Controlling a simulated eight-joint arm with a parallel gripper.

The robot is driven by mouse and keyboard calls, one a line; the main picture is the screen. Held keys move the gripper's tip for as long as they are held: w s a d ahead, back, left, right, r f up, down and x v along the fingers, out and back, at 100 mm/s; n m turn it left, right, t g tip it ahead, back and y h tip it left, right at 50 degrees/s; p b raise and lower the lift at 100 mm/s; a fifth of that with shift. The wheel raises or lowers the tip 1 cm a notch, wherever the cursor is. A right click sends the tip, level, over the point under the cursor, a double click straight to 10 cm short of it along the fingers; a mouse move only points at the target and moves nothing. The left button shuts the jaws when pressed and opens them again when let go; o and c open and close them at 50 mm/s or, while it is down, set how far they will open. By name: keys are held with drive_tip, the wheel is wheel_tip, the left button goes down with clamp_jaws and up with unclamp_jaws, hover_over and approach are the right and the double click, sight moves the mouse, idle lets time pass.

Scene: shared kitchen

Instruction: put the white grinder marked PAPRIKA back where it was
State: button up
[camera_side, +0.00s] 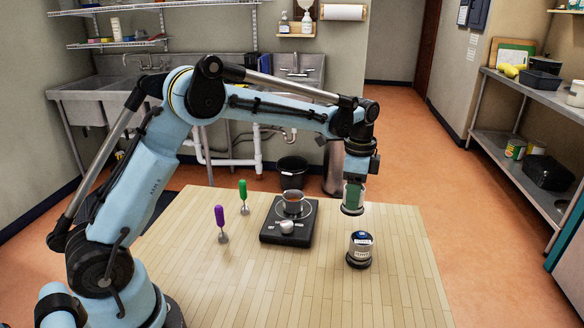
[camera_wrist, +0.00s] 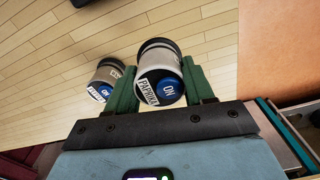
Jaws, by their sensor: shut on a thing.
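My gripper (camera_side: 354,196) has its green fingers closed around the white grinder marked PAPRIKA (camera_side: 352,210) and holds it above the right part of the wooden table. In the side view the fingers hide most of this grinder, and its dark-ringed base shows below them. In the wrist view the held grinder (camera_wrist: 160,62) sits between both fingers (camera_wrist: 160,88), with its PAPRIKA label and a blue button marked ON in sight. A second, similar grinder (camera_side: 360,250) with a blue top stands upright on the table, below the held one in the side view; its label is too small to read.
A purple-handled tool (camera_side: 220,222) and a green-handled tool (camera_side: 243,195) stand further left. The table (camera_side: 410,275) is bare at the front and right.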

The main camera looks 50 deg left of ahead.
drive_tip(key=shift+w+a+f, duration=0.3)
drive_tip(key=shift+a+f, duration=0.1)
drive_tip(key=shift+a, duration=0.2)
drive_tip(key=shift+w+a+f, duration=0.25)
drive_tip(key=shift+a+f, duration=0.15)
drive_tip(key=shift+a, duration=0.15)
drive_tip(key=shift+f, duration=2)
drive_tip(key=shift+f, duration=0.15)
drive_tip(key=o, duration=1.4)
